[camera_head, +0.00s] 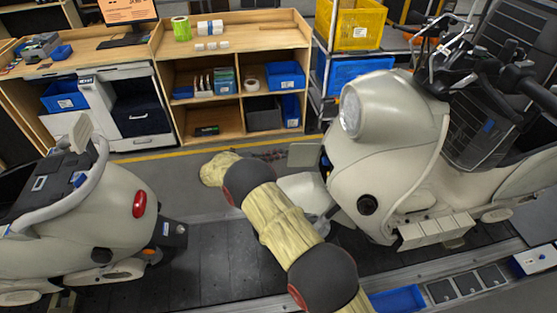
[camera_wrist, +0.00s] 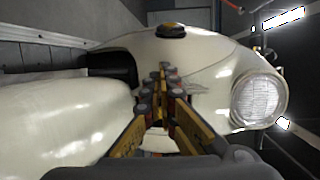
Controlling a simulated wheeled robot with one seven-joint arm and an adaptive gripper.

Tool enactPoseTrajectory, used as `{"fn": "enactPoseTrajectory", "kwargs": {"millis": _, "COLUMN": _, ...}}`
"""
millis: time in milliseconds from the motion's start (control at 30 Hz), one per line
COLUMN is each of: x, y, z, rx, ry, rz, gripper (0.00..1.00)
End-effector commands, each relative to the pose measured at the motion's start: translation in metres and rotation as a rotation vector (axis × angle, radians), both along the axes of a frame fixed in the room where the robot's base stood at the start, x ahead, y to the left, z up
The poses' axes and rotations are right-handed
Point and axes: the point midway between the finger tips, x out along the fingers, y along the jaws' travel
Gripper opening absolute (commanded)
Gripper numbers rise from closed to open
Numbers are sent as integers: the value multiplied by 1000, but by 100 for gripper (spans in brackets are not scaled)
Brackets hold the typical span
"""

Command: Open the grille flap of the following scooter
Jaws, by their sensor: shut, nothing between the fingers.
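The following scooter (camera_head: 385,155) is cream and stands at the right, its headlight (camera_head: 350,110) facing left. A flat grey panel (camera_head: 304,155) sticks out leftward from its front, beside a dark gap with blue and yellow bits. I cannot tell whether this panel is the grille flap. In the wrist view, the headlight (camera_wrist: 259,100) is at the right, and a black recess (camera_wrist: 112,66) lies between pale body parts. My gripper (camera_wrist: 165,76) is shut and empty, in front of the cream body; contact cannot be told. My arm hides part of the scooter's front in the head view.
Another cream scooter (camera_head: 105,220) stands at the left, its red tail light facing the gap between them. Both are on the dark slat conveyor (camera_head: 215,260). Wooden shelves (camera_head: 235,45) line the back. A blue tray (camera_head: 398,300) lies at the front edge.

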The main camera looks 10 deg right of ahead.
Motion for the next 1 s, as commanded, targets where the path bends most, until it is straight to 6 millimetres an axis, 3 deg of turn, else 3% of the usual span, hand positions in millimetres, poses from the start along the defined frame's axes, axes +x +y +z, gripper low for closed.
{"fn": "enactPoseTrajectory", "kwargs": {"millis": 700, "x": 4, "y": 1, "z": 0, "rx": 0, "ry": 1, "rz": 1, "gripper": 0}}
{"fn": "enactPoseTrajectory", "kwargs": {"millis": 867, "x": -1, "y": 18, "z": 2, "rx": -1, "ry": -1, "rz": 3, "gripper": 0}}
{"fn": "enactPoseTrajectory", "kwargs": {"millis": 1000, "x": -11, "y": 44, "z": 4, "rx": 0, "ry": 0, "rz": 3, "gripper": 0}}
